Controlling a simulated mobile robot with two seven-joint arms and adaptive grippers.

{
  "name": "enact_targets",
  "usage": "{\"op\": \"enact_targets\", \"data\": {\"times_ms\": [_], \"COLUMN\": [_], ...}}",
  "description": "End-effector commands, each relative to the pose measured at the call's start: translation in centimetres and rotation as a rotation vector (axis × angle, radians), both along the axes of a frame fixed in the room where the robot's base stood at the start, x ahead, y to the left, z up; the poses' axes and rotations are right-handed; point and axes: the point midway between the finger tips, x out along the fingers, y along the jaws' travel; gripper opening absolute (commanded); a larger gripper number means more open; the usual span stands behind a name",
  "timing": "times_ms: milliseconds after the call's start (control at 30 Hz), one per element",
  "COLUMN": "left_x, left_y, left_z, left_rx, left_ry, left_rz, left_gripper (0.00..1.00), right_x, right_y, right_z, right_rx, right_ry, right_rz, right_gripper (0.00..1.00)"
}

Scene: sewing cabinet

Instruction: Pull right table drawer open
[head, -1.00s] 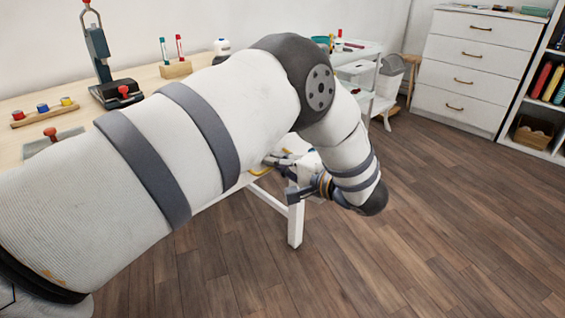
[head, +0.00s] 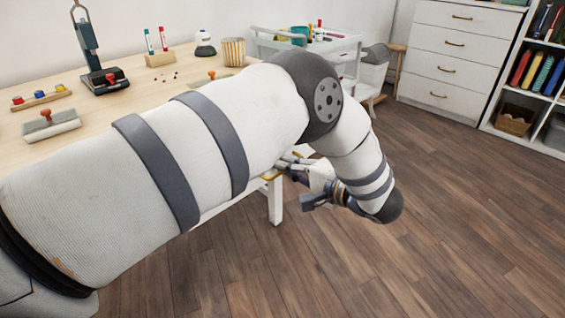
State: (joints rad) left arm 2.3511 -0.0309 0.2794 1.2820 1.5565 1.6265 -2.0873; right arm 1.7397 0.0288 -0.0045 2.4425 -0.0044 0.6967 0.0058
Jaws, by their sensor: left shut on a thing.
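The wooden-topped white table (head: 160,86) runs along the wall, mostly behind my left arm. My left gripper (head: 289,164) is beyond the table's front edge, below my arm's elbow, with its fingers pointing back toward the table. It is shut on what looks like the right drawer's handle, though the fingers and arm hide most of it. A yellow handle (head: 270,177) shows to the left of the gripper, near the table leg (head: 276,203). The right drawer's front is mostly hidden, so its exact opening cannot be read. My right gripper is out of view.
On the table stand a press (head: 92,50), a marker block (head: 160,58), a spool rack (head: 40,98) and a striped cup (head: 234,52). A white cart (head: 347,44) and a white dresser (head: 450,60) stand behind. The floor (head: 430,230) at right is clear.

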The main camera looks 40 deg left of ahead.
Motion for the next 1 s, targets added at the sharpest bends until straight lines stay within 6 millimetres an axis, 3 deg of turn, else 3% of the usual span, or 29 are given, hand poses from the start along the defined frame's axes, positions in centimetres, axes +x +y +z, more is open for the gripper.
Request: {"op": "enact_targets", "data": {"times_ms": [533,567,600,867,1000], "left_x": [0.0,0.0,0.0,0.0,-0.1], "left_y": [-0.5,-0.5,-0.5,-0.6,-2.3], "left_z": [0.0,0.0,0.0,0.0,0.4], "left_rx": [0.001,0.001,0.001,0.001,0.0], "left_ry": [-0.001,-0.001,-0.001,-0.001,-0.003], "left_rz": [-0.001,-0.001,-0.001,-0.001,-0.003], "left_gripper": [0.0,0.13,0.15,0.15,0.15], "right_x": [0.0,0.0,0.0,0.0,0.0], "right_y": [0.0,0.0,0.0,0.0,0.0], "right_z": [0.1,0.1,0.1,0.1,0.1], "right_rx": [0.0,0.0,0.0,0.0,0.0], "right_ry": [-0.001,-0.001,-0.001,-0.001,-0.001], "right_rz": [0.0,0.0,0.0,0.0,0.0], "right_gripper": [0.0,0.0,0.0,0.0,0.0]}}
